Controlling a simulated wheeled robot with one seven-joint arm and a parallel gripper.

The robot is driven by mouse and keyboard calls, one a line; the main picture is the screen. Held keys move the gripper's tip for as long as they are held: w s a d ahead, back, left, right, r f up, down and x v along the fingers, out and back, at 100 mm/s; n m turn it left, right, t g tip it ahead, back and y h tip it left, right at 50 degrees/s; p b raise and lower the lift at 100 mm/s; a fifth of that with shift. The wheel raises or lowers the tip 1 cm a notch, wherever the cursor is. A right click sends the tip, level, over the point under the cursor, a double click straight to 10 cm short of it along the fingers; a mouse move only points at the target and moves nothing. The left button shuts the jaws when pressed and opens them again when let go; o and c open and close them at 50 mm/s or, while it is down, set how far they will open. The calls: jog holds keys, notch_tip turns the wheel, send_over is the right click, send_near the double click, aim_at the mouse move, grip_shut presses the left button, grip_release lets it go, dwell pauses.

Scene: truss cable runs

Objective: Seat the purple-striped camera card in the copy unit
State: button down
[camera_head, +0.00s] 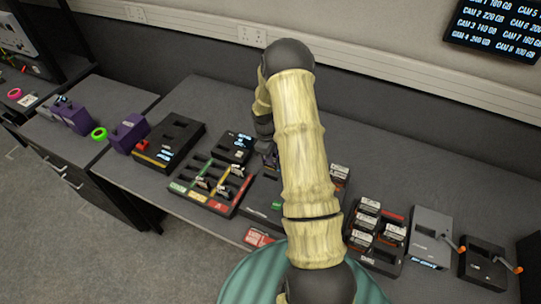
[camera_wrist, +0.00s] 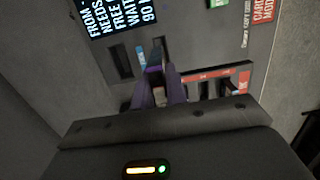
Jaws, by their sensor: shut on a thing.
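The copy unit (camera_head: 256,196) is a dark grey box on the table, partly hidden behind my arm in the head view. In the wrist view its top face (camera_wrist: 195,35) shows a lit text screen (camera_wrist: 122,14) and a dark narrow slot (camera_wrist: 122,58). My gripper (camera_wrist: 158,76) is shut on a small card (camera_wrist: 154,60), of which only a pale bluish end shows between the fingers. Its stripe cannot be made out. The card is over or at the unit beside the dark slot; I cannot tell whether it is in a slot. In the head view my gripper (camera_head: 268,150) is mostly hidden.
A sorting tray (camera_head: 208,186) with coloured rows stands left of the unit, with a small screen box (camera_head: 235,147) behind it. A slotted black box (camera_head: 172,143) is farther left. A card tray (camera_head: 376,236) and a grey device (camera_head: 430,238) stand right. A red label (camera_head: 258,238) lies in front.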

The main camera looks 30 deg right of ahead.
aim_at(271, 168)
notch_tip(271, 168, down, 4)
jog(key=shift+w+r+b, duration=0.1)
jog(key=shift+b, duration=0.95)
jog(key=shift+d+f+b, duration=0.1)
jog(key=shift+f+b, duration=0.3)
jog(key=shift+f, duration=0.35)
jog(key=shift+f, duration=0.1)
jog(key=shift+f+b, duration=1.25)
jog(key=shift+f, duration=0.35)
dwell(1.7)
dwell(0.3)
